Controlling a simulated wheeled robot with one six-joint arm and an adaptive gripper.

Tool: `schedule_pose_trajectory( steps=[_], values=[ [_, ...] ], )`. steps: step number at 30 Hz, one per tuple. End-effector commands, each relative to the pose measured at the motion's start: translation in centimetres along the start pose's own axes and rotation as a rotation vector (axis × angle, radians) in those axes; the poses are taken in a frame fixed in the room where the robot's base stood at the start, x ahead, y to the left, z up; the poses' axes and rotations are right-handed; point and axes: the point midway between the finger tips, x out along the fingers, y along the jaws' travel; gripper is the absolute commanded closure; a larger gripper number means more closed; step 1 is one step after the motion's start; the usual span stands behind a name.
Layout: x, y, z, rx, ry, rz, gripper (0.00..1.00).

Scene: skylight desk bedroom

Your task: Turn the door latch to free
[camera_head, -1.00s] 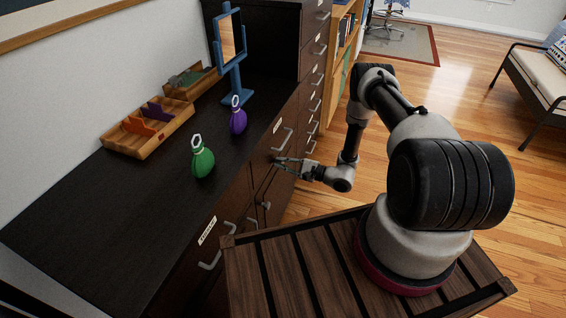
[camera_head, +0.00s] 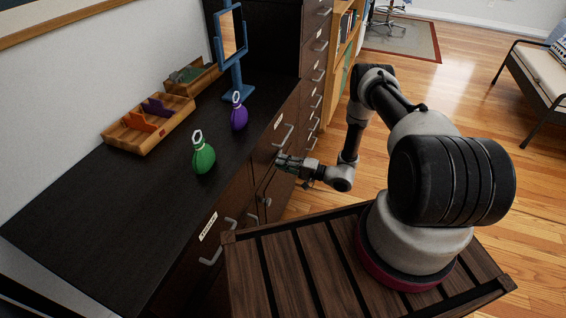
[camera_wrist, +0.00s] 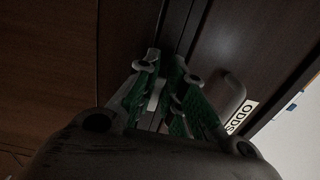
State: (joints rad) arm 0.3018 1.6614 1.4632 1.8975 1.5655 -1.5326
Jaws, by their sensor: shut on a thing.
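My gripper (camera_head: 283,160) is at the dark front of the cabinet, below the countertop edge, with its fingers against the cabinet face. In the wrist view its green-padded fingers (camera_wrist: 165,90) are closed around a small pale grey piece, the door latch (camera_wrist: 156,97), at the seam between two dark panels. Most of the latch is hidden by the fingers, and its angle cannot be told. In the head view the gripper covers the latch.
A grey pull handle (camera_wrist: 226,92) and an "ODDS" label (camera_wrist: 240,117) are right of the fingers. More handles (camera_head: 210,256) stick out along the cabinet. A green bottle (camera_head: 203,157), a purple bottle (camera_head: 239,117), a wooden tray (camera_head: 150,128) and a blue-framed mirror (camera_head: 232,35) stand on the countertop (camera_head: 110,220).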

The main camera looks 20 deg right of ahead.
Motion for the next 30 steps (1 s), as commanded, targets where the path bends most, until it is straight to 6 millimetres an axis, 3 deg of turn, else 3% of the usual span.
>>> schedule_pose_trajectory(
  steps=[18,19,22,30],
  values=[
    [0.07,0.12,0.03,-0.039,-0.001,0.002,1.00],
    [0.07,0.12,0.03,-0.039,-0.001,0.002,0.84],
    [0.07,0.11,0.03,-0.038,-0.001,0.001,0.68],
    [0.01,0.08,0.00,-0.038,-0.001,0.001,0.68]
  ],
)
